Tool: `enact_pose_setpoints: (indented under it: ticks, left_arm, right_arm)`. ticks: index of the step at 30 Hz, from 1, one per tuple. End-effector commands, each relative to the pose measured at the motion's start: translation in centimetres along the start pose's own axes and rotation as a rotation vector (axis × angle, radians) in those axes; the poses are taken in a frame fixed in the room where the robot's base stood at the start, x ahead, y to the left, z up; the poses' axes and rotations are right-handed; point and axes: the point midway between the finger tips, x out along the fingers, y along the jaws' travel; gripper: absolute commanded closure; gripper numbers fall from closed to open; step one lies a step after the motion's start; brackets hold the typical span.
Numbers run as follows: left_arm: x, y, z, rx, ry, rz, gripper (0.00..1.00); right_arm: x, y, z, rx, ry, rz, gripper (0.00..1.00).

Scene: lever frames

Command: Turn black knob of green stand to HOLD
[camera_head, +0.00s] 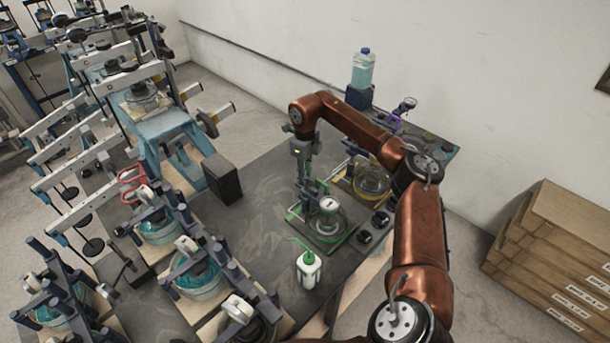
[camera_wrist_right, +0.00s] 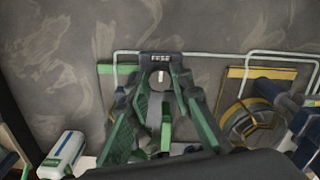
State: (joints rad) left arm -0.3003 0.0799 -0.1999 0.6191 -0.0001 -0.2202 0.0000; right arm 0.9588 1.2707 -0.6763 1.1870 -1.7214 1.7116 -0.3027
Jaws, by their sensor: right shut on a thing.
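The green stand (camera_head: 322,240) is on the dark bench, with a round dial and a clear bowl on it. Its green base edge also shows in the wrist view (camera_wrist_right: 118,68). My right gripper (camera_head: 304,188) reaches down to the back of this stand. In the wrist view the fingers of my right gripper (camera_wrist_right: 160,88) are closed around the black knob (camera_wrist_right: 160,73). A white mark on the knob points up to a small label (camera_wrist_right: 160,57) that seems to read FREE. The rest of the knob is hidden between the fingers. My left gripper is not in view.
A yellow-based stand (camera_head: 370,183) is close to the right of the green stand. A white bottle with a green spout (camera_head: 308,268) stands in front. A black block (camera_head: 222,180) stands to the left. Bare bench lies between that block and the green stand.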

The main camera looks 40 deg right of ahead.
Motion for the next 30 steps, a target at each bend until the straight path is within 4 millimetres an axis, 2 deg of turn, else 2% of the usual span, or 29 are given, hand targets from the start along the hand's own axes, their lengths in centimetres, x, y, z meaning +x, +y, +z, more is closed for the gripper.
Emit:
enact_pose_setpoints:
  ticks: [11, 30]
  left_arm:
    - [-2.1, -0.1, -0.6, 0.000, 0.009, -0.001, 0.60]
    - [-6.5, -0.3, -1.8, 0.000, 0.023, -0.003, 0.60]
  right_arm:
    - [-0.5, -0.1, 0.0, 0.215, -0.001, 0.000, 1.00]
    - [-0.4, -0.2, 0.0, 0.821, -0.003, 0.000, 1.00]
